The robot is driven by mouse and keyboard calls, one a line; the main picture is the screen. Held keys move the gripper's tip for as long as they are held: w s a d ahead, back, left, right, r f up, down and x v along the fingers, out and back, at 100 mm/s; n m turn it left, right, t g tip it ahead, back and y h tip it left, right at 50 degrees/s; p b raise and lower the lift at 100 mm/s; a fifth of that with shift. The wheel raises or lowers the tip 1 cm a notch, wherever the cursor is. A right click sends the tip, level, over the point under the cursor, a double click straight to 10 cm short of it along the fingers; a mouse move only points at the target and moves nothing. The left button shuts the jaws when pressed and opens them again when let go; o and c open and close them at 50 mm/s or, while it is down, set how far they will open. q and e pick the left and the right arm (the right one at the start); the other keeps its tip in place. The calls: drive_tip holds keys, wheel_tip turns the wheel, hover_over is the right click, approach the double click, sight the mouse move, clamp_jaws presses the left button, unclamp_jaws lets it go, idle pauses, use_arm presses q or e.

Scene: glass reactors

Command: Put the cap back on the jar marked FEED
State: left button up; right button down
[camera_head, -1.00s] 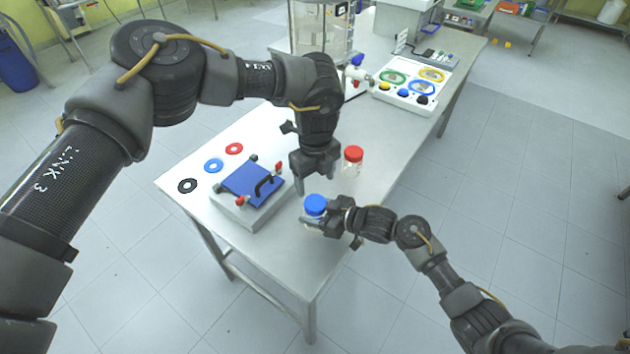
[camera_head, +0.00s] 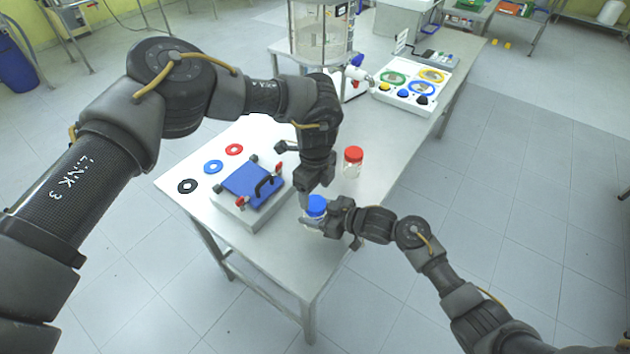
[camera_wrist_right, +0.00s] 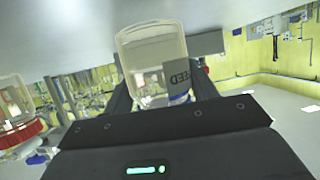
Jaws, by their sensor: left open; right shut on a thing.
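The jar marked FEED (camera_wrist_right: 155,62) is clear glass, and part of its label shows in the right wrist view, where it appears upside down. My right gripper (camera_head: 328,228) is shut on this jar at the table's front part. A blue cap (camera_head: 316,204) sits at the jar's top; whether it is threaded on cannot be told. My left gripper (camera_head: 314,193) is open, pointing down right at the blue cap, with its fingers beside it. The fingers and wrist hide part of the cap, and the right gripper hides most of the jar in the head view.
A red-capped jar (camera_head: 352,163) stands just behind. A blue-topped press-like fixture (camera_head: 250,188) is to the left, with black, blue and red rings (camera_head: 213,166) beyond it. A glass reactor (camera_head: 322,38) and a white button panel (camera_head: 412,90) stand farther back.

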sight(315, 203)
use_arm(q)
drive_tip(key=shift+f, duration=2.1)
drive_tip(key=c, duration=1)
drive_tip(key=m, duration=0.6)
drive_tip(key=shift+m, duration=0.3)
drive_tip(key=o, duration=1.1)
